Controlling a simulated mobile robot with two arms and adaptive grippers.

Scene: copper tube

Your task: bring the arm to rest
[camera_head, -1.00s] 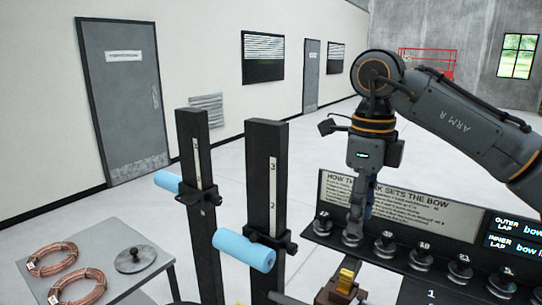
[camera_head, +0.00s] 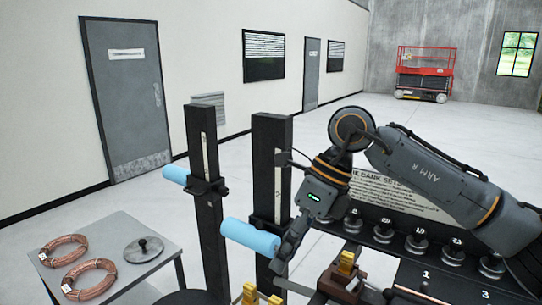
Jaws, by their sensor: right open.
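My right arm (camera_head: 435,180), marked "ARM R", comes in from the right and bends down at a round joint. My right gripper (camera_head: 278,268) points down and to the left, just right of the nearer light-blue cylinder (camera_head: 250,237). Its fingers look thin and dark at this angle, and I see nothing held in them. Whether it touches the cylinder or only overlaps it in the picture, I cannot tell. My left gripper is out of view.
Two black posts (camera_head: 204,160) carry blue cylinders. A rack of several numbered metal knobs (camera_head: 415,243) is at right. A grey table (camera_head: 120,225) at left holds copper coils (camera_head: 90,279). A red lift (camera_head: 425,75) stands far back.

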